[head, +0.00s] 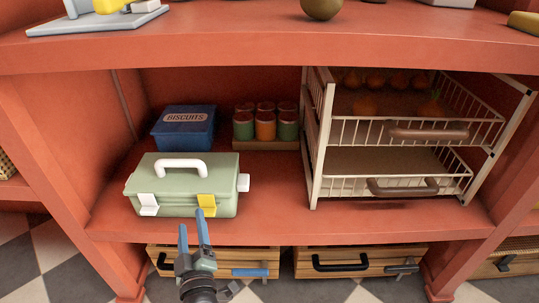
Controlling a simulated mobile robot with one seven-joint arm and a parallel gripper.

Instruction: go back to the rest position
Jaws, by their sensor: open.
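My gripper (192,234) is in the lower left of the head view, in front of the shelf edge. Its two blue fingers are apart, with nothing seen between them. A pale green case (178,203) with a white top handle (180,168) stands on the red shelf behind the gripper. The case has a white latch (148,204) at left and a yellow latch (206,204) at right on its front. The right fingertip overlaps the yellow latch in the picture; I cannot tell whether they touch.
A blue biscuits tin (184,129) and several jars (265,125) stand behind the case. A white wire rack (317,150) with two baskets stands at right. The shelf between case and rack is clear.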

